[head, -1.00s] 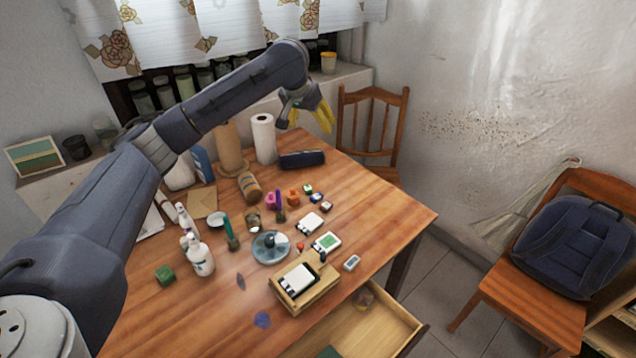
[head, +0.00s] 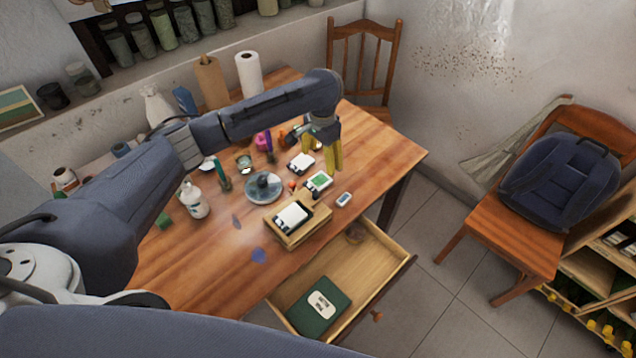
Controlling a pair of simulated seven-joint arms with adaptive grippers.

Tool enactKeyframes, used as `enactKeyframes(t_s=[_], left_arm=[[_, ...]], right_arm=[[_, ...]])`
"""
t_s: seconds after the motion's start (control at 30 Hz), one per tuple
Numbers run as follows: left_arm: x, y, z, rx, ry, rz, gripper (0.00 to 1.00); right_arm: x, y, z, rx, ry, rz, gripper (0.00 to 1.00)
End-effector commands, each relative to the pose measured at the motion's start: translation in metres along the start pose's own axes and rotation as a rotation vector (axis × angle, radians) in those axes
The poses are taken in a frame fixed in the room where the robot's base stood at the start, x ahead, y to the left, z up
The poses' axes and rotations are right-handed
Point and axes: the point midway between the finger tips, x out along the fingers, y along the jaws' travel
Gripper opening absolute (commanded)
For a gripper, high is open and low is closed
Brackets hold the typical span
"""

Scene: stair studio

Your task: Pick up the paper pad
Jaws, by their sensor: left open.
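I cannot tell for certain which item is the paper pad. A white pad-like item with a dark edge (head: 292,217) lies on a small wooden box (head: 312,222) near the table's front edge. A smaller white item with a dark edge (head: 301,162) and a green-and-white one (head: 319,181) lie behind it. A dark green book with a white label (head: 312,309) lies in the open drawer. My left gripper (head: 324,156) has yellow fingers pointing down, open and empty, above the table's right part, beyond the wooden box. My right gripper is not in view.
The open drawer (head: 380,262) juts from the table's front. A round grey dish (head: 264,187), a white bottle (head: 194,199) and several small items crowd the tabletop (head: 195,258). Paper rolls (head: 248,72) stand at the back. A chair with a backpack (head: 560,180) is at the right.

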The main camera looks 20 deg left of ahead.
Motion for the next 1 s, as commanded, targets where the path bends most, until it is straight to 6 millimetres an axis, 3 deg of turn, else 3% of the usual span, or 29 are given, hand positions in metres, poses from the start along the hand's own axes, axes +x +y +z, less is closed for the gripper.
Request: enactKeyframes(t_s=[0.3, 0.63, 1.0], left_arm=[[0.043, 0.001, 0.0, -0.002, 0.0, 0.003, 0.78], [0.059, 0.0, 0.0, -0.002, 0.0, 0.002, 0.78], [0.1, -0.003, -0.002, -0.002, -0.001, 0.002, 0.78]], right_arm=[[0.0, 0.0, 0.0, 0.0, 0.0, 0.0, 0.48], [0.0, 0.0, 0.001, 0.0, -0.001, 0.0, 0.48], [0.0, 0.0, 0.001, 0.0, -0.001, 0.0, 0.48]])
